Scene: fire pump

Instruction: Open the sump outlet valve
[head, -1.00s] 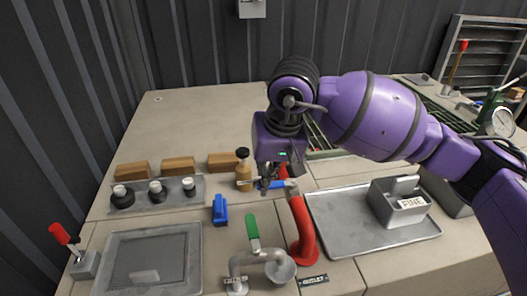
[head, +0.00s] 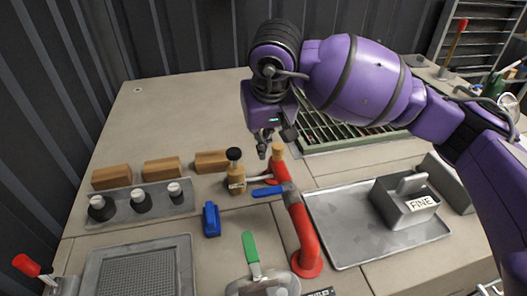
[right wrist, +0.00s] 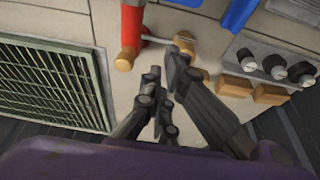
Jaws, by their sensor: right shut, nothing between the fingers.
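A red pipe (head: 303,232) rises from the bench and bends away toward the back. A blue lever (head: 267,191) sits on it and points left, across the pipe's line. The pipe's red end with a tan tip also shows in the right wrist view (right wrist: 131,25). A green lever (head: 251,254) stands on a grey pipe fitting in front. My right gripper (head: 267,148) is shut and empty, above and behind the blue lever and apart from it. Its fingers also show in the right wrist view (right wrist: 165,66). My left gripper is out of view. The small bench labels are unreadable.
A blue block (head: 211,219), wooden blocks (head: 162,167) and black knobs (head: 140,202) lie farther left. A metal tray (head: 345,240) holds a grey box marked FINE (head: 405,205). A green grating (head: 345,132) lies behind.

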